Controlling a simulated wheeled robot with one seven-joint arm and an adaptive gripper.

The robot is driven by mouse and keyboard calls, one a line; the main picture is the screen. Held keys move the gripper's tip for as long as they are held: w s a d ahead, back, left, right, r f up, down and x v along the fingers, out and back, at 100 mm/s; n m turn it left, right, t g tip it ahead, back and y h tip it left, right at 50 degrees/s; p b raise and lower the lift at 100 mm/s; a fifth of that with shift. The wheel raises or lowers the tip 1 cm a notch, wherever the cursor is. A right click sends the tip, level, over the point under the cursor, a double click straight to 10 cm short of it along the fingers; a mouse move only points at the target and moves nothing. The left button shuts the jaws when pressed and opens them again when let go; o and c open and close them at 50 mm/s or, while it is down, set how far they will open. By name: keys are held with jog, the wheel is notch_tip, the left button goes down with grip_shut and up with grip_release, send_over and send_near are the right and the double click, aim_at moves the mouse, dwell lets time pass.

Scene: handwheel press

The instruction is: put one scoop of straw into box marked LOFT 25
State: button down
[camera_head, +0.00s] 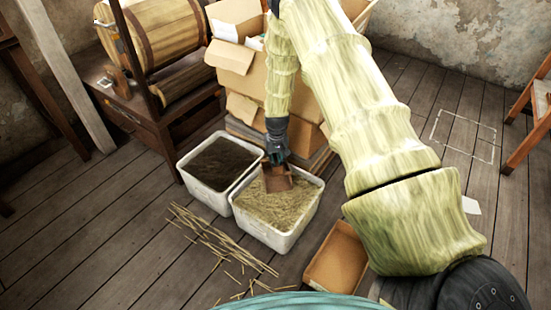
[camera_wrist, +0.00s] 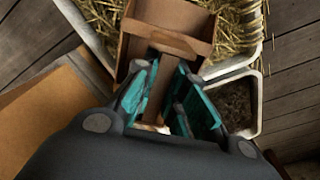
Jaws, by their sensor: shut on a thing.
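My gripper (camera_head: 277,153) is shut on the handle of a brown scoop (camera_head: 278,179). In the wrist view its teal fingers (camera_wrist: 170,95) close on both sides of the handle, and the scoop's pan (camera_wrist: 172,18) points away. No straw shows in the visible part of the pan. The scoop is at the straw (camera_head: 268,208) in a white tub (camera_head: 284,245); I cannot tell whether it touches the straw. Straw also shows on both sides of the scoop in the wrist view (camera_wrist: 236,22). No LOFT 25 mark is readable on any box.
A white tub of dark material (camera_head: 218,163) stands left of the straw tub. An open orange-brown box (camera_head: 338,257) lies on the floor to the right. Open cardboard boxes (camera_head: 238,55) are stacked behind. Loose stalks (camera_head: 215,235) litter the floor. A wooden press (camera_head: 160,40) stands back left.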

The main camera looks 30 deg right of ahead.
aim_at(278, 175)
jog(key=shift+s+a+f+t+h+b, duration=0.15)
jog(key=shift+s+f+t+b, duration=0.25)
jog(key=shift+f+b, duration=0.35)
jog(key=shift+s+a+f+t+h+b, duration=0.15)
jog(key=shift+s+f+t+b, duration=0.25)
jog(key=shift+f+b, duration=0.35)
jog(key=f+b, duration=0.1)
jog(key=s+f+t+b, duration=0.1)
jog(key=shift+s+a+b, duration=0.25)
jog(key=shift+b, duration=0.15)
jog(key=shift+s+a, duration=0.1)
jog(key=shift+s, duration=0.1)
jog(key=shift+s+a+f, duration=0.2)
jog(key=shift+s+f, duration=0.3)
jog(key=shift+f, duration=0.15)
jog(key=shift+s+a+f, duration=0.15)
jog(key=shift+s+f, duration=0.35)
jog(key=shift+f, duration=0.1)
